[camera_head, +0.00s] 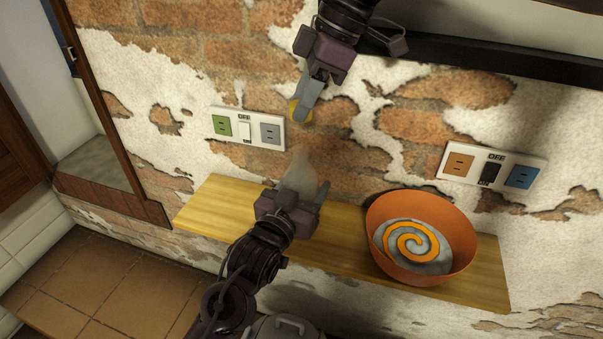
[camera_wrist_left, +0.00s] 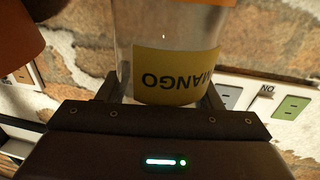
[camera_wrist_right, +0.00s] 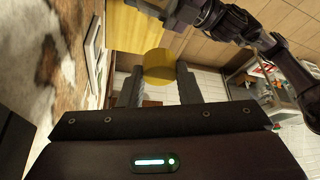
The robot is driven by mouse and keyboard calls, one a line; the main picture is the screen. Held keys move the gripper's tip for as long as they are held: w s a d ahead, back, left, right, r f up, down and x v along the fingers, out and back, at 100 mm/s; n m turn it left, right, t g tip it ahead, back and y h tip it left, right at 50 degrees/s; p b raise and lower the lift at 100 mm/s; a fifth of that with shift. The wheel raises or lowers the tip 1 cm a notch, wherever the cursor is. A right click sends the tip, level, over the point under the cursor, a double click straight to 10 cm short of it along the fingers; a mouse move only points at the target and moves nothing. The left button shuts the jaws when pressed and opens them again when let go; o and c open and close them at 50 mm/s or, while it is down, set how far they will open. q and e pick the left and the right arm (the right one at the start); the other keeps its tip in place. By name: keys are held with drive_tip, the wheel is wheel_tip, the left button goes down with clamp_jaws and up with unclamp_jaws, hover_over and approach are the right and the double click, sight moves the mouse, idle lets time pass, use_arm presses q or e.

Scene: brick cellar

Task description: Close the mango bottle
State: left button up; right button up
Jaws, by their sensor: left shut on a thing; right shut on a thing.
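A clear bottle (camera_head: 301,172) with a tapering top stands in my left gripper (camera_head: 300,192) in front of the wall shelf. In the left wrist view the bottle (camera_wrist_left: 125,45) carries a yellow label reading MANGO upside down, and my left gripper (camera_wrist_left: 160,97) is shut around it. My right gripper (camera_head: 304,106) comes in from the top and is shut on a round yellow cap (camera_head: 296,111). The cap also shows between the fingertips in the right wrist view (camera_wrist_right: 160,63). In the head view the cap is above the bottle, with a gap between them.
A wooden shelf (camera_head: 340,255) runs along the brick wall. An orange bowl (camera_head: 455,215) with a spiral inside stands on its right part. Two socket panels, left (camera_head: 249,128) and right (camera_head: 491,167), are on the wall. A dark bar (camera_head: 480,58) runs above.

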sight(293, 154)
drive_tip(key=shift+f, duration=1.95)
drive_tip(key=shift+f, duration=0.9)
drive_tip(key=shift+f, duration=0.55)
